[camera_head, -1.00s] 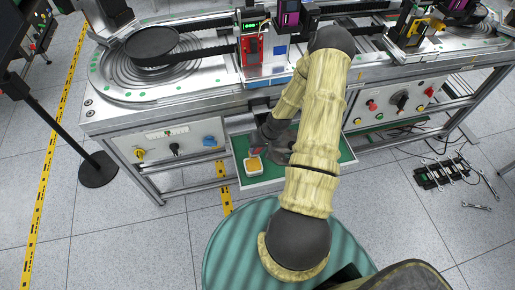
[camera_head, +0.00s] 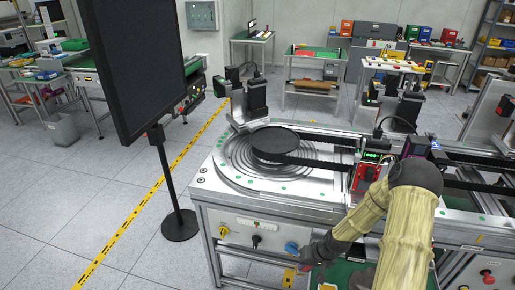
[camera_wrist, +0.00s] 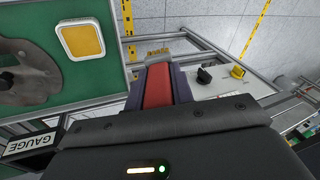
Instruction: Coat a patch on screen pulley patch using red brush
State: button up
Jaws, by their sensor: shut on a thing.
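My gripper (camera_wrist: 158,88) is shut on the red brush (camera_wrist: 158,84) in the wrist view. The brush's red handle lies between the two dark purple fingers, and tan bristles show past its far end. In the head view my gripper (camera_head: 318,252) is low at the front of the conveyor bench, beside its control panel; the brush is hard to make out there. A black round pulley disc (camera_head: 275,140) sits on the bench's left end. A black screen (camera_head: 125,60) stands on a pole at the left. I cannot tell which surface bears the patch.
A white dish with a yellow pad (camera_wrist: 82,40) sits on a green tray (camera_wrist: 30,103), left of the brush. A grey disc (camera_wrist: 25,70) lies there too. The conveyor bench (camera_head: 200,182) is an obstacle. Floor left of it is open around the screen's round base (camera_head: 180,226).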

jog(key=a, duration=0.1)
jog(key=a+r, duration=0.1)
jog(key=a, duration=0.1)
jog(key=shift+w+a+r+n, duration=0.1)
jog(key=shift+a+n, duration=0.15)
jog(key=shift+n, duration=0.15)
